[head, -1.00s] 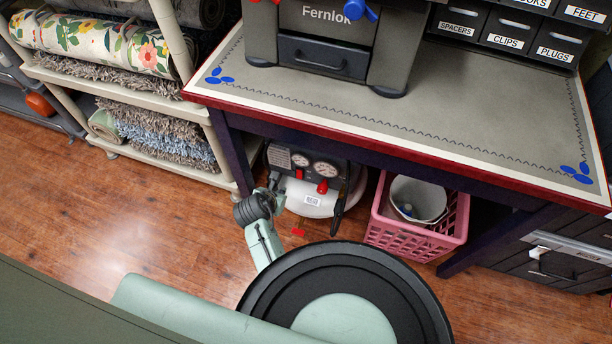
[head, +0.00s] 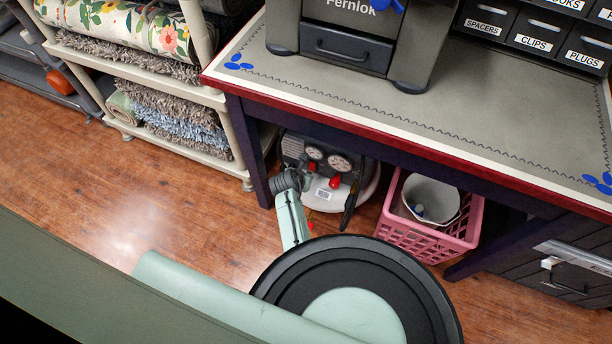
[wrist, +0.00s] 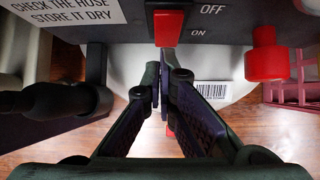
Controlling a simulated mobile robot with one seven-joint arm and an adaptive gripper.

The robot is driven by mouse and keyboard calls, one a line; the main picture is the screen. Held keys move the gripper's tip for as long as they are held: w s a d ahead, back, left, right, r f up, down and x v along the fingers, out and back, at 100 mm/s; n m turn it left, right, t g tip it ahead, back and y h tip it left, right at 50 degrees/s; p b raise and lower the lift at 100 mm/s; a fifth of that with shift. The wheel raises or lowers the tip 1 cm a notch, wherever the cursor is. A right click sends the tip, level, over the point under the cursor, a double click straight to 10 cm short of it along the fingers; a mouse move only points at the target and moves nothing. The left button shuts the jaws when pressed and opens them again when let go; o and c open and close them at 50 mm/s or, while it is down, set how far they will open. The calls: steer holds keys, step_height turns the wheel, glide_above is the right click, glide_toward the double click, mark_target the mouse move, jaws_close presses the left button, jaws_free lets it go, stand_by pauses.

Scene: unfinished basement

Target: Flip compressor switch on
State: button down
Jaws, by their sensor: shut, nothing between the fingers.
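The compressor (head: 292,148) stands on the floor under the workbench, with two gauges and red knobs on its front. In the wrist view its red switch (wrist: 168,28) sits in a dark panel beside the labels OFF, above, and ON, below. I cannot tell the switch's position. My gripper (wrist: 163,68) is shut and empty, its fingertips just below the switch in the picture; I cannot tell whether they touch it. In the head view my wrist is in front of the compressor and the fingers are hidden.
The workbench (head: 450,112) overhangs the compressor, with a dark leg on its left. A pink crate (head: 425,241) holding a white bucket (head: 432,197) stands to the right. A red knob (wrist: 265,55) is right of the switch. A rug shelf (head: 190,84) stands left, beside open floor.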

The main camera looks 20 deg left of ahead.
steer(key=shift+w, duration=0.1)
steer(key=shift+w+f+t+b, duration=0.25)
steer(key=shift+f+t+b, duration=0.15)
steer(key=shift+f+b, duration=0.1)
steer(key=shift+w+f+t+b, duration=0.1)
steer(key=shift+w+t+b, duration=0.1)
steer(key=shift+t+b, duration=0.4)
steer(key=shift+w+r+p, duration=0.1)
steer(key=shift+r+p, duration=0.25)
steer(key=shift+p, duration=0.3)
steer(key=shift+f, duration=0.25)
steer(key=shift+w, duration=0.15)
